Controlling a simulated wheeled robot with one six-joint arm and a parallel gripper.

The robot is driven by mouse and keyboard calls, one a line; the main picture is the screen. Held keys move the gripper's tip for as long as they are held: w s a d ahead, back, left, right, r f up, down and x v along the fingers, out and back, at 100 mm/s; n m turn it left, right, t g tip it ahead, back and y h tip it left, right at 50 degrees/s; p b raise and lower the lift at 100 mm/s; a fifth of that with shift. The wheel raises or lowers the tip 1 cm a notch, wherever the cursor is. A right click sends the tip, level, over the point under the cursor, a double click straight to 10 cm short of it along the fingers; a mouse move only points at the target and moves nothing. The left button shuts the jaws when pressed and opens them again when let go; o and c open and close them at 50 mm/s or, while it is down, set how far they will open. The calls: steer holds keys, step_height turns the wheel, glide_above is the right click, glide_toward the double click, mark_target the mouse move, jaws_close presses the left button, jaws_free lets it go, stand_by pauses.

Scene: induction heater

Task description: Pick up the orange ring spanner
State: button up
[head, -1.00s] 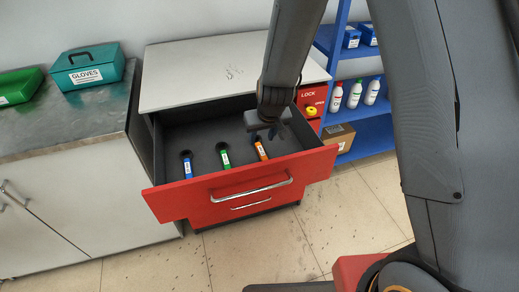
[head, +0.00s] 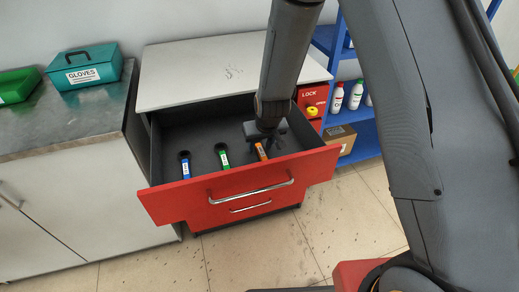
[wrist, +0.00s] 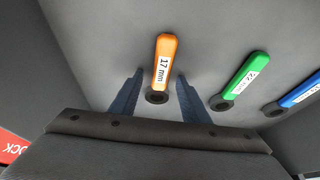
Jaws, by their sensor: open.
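The orange ring spanner (wrist: 164,50) lies on the dark floor of the open drawer, with a white "17 mm" label and a dark ring end. In the head view the orange spanner (head: 261,151) is partly hidden by my gripper (head: 267,134). In the wrist view my gripper (wrist: 151,84) is open. Its two fingers stand on either side of the spanner's ring end, apart from it, with nothing held. I cannot tell how high the fingertips are above the drawer floor.
A green spanner (head: 222,155) and a blue spanner (head: 185,164) lie in the same drawer, left of the orange one. The drawer's red front (head: 240,190) and its side walls stand around them. A red lock box (head: 312,99) is at the right.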

steer(key=shift+f, duration=0.1)
steer(key=shift+c, duration=0.3)
jaws_close()
